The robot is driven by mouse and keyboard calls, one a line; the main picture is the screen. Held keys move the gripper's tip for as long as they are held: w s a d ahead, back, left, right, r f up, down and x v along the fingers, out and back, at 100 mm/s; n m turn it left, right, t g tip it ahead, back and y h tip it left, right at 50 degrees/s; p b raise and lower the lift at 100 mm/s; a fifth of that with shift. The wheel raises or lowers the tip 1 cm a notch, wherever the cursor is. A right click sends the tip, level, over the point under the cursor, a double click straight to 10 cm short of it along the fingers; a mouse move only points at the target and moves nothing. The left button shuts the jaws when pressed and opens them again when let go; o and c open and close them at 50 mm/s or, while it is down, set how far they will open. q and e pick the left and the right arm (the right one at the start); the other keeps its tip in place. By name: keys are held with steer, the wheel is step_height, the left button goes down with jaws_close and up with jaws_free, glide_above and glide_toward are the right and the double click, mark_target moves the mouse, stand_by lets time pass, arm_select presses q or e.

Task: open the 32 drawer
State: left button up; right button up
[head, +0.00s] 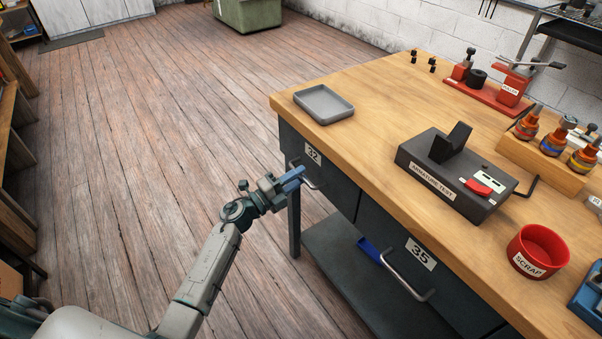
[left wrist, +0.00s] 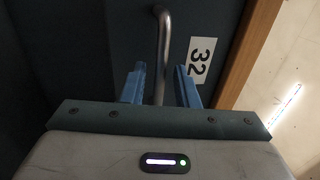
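The 32 drawer (head: 339,186) is a dark grey front under the left end of the wooden bench, and it looks shut. Its white 32 label (head: 313,154) also shows in the left wrist view (left wrist: 201,61). Its metal bar handle (left wrist: 164,45) passes between the blue fingers of my left gripper (left wrist: 160,88). The fingers are apart, with a gap visible on both sides of the bar. In the head view my left gripper (head: 292,178) is at the handle, partly covering it.
The 35 drawer (head: 440,275) with its own handle (head: 408,277) is to the right. A grey tray (head: 324,104), armature tester (head: 455,178) and red scrap bin (head: 538,251) stand on the bench. The floor at left is clear.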

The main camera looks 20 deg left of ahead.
arm_select(q)
steer(key=shift+w+d+r, duration=0.1)
steer(key=shift+w+d, duration=0.35)
steer(key=shift+w, duration=0.1)
arm_select(e)
steer(key=shift+f, duration=0.3)
arm_select(q)
jaws_close()
steer(key=shift+s+a, duration=0.1)
